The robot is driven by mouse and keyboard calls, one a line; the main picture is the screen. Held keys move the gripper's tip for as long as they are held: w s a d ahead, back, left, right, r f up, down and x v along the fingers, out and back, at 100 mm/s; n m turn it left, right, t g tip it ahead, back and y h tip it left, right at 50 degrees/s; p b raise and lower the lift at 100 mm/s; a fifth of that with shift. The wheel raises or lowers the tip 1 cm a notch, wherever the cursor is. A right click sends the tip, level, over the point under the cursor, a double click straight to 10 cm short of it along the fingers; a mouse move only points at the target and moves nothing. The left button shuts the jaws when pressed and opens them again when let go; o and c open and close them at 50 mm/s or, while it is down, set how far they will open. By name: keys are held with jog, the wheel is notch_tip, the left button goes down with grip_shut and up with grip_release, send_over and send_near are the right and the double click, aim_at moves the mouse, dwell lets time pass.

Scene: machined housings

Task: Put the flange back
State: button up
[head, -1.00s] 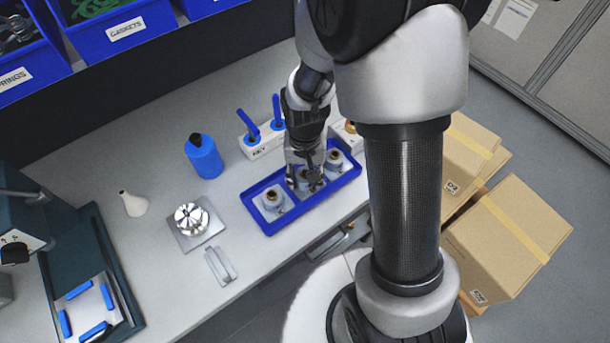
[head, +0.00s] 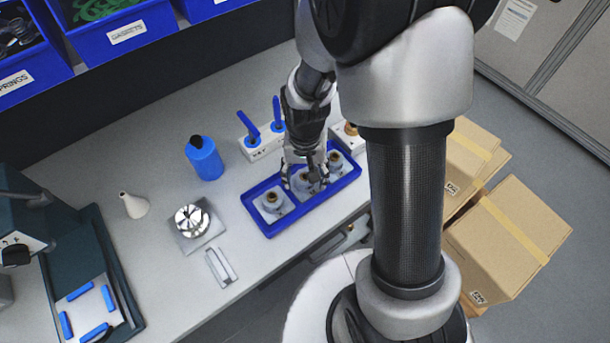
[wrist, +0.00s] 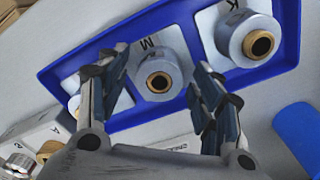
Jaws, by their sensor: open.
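Three grey round flanged housings with brass bores sit on pale square plates in a blue tray (head: 317,207). The left one (head: 273,201) and right one (head: 336,160) stand clear in the head view. The middle one, labelled M (wrist: 157,72), sits on its plate in the wrist view. My gripper (wrist: 158,64) is open, its fingers on either side of the M housing; I cannot tell whether they touch it. The K housing (wrist: 249,42) is beside it. A finger partly hides the third housing. I cannot tell which part is the flange.
Behind the tray stand a white block with blue-handled tools (head: 262,143) and a blue bottle (head: 204,159). A silver finned part on a plate (head: 192,222), a metal handle-like piece (head: 220,267) and a white flask (head: 133,204) are to the left. Cardboard boxes (head: 508,235) stand right.

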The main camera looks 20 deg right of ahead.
notch_tip(320, 180, up, 12)
jog(key=p, duration=0.4)
notch_tip(320, 180, up, 10)
jog(key=n+t, duration=0.2)
send_over(305, 178)
jog(key=s, duration=0.5)
jog(key=s+r+n+t, duration=0.2)
jog(key=s+r, duration=0.4)
jog(key=s, duration=0.3)
jog(key=shift+s+t, duration=0.3)
jog(key=shift+s, duration=0.05)
jog(key=shift+d, duration=0.1)
